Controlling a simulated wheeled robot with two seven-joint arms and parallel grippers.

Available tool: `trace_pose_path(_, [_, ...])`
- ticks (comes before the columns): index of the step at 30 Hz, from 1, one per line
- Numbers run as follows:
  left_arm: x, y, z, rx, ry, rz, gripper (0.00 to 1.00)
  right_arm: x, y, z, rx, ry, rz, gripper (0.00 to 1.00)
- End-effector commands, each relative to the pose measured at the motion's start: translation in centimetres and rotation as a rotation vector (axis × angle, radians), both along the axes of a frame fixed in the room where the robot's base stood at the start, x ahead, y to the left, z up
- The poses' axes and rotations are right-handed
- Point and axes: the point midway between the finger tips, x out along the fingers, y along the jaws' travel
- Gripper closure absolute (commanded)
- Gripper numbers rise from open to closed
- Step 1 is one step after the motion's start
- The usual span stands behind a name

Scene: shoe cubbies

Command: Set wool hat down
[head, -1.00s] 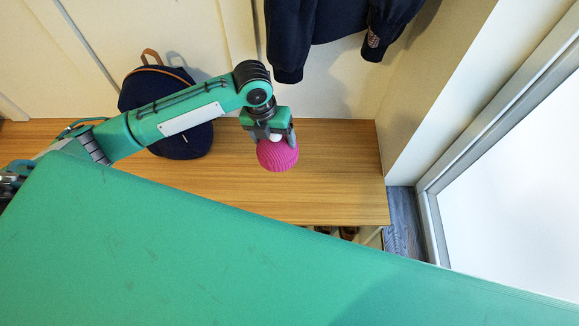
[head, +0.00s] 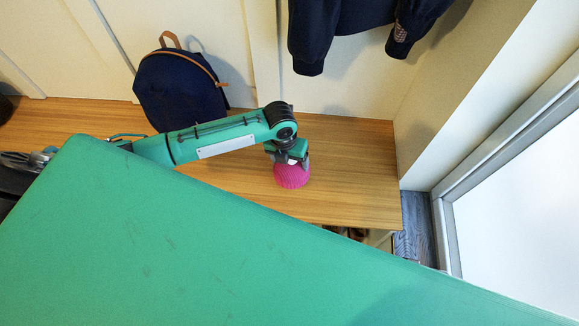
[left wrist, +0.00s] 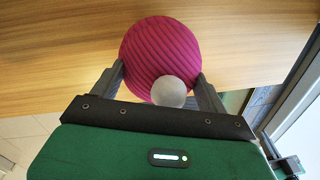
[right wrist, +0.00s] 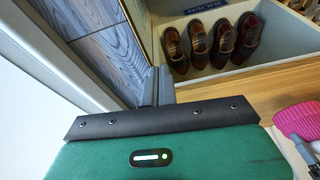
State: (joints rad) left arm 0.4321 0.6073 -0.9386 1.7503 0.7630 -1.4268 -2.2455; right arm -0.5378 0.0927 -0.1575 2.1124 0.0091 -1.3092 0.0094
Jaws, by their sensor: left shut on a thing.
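The wool hat (head: 292,177) is magenta and ribbed, with a pale pompom on top. My left gripper (head: 289,163) is above it and shut on it, pompom between the fingers. The left wrist view shows the hat (left wrist: 160,48) between the two fingers (left wrist: 161,78), over the wooden bench. The hat is upright, low at the bench top (head: 345,185); I cannot tell whether its rim touches. The right wrist view shows the hat (right wrist: 298,119) at its right edge. My right gripper (right wrist: 157,84) has its fingers together, with nothing visible between them.
A navy backpack (head: 181,92) stands on the bench left of the hat. A dark garment (head: 340,28) hangs above. Several brown shoes (right wrist: 214,44) sit in a cubby under the bench. The bench's right end beside the hat is clear.

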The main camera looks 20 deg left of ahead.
Motion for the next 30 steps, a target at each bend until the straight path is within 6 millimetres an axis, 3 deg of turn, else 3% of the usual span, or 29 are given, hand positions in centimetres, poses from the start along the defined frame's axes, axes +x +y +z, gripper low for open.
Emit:
trace_pose_path(9, [-0.1, 0.0, -4.1, 0.001, 0.002, 0.002, 0.55, -0.3, 0.0, 1.0, 0.002, -0.006, 0.000, 1.00])
trace_pose_path(20, [0.0, 0.0, -4.4, 0.001, 0.000, 0.000, 0.55, -0.3, 0.0, 1.2, 0.002, -0.008, -0.001, 1.00])
trace_pose_path(21, [0.0, 0.0, -4.4, 0.001, 0.000, 0.000, 0.18, -0.3, 0.0, 1.2, 0.002, -0.008, -0.001, 1.00])
trace_pose_path(23, [0.0, 0.0, -4.4, 0.001, 0.000, 0.000, 0.06, -0.3, 0.0, 1.3, 0.002, -0.009, -0.001, 1.00])
trace_pose_path(24, [0.0, 0.0, -4.4, 0.001, 0.000, 0.000, 0.01, -0.2, 0.0, 1.3, 0.002, -0.009, -0.001, 1.00])
trace_pose_path(30, [0.0, 0.0, -4.4, 0.001, 0.001, 0.000, 0.01, -0.2, 0.0, 1.3, 0.002, -0.011, -0.001, 1.00])
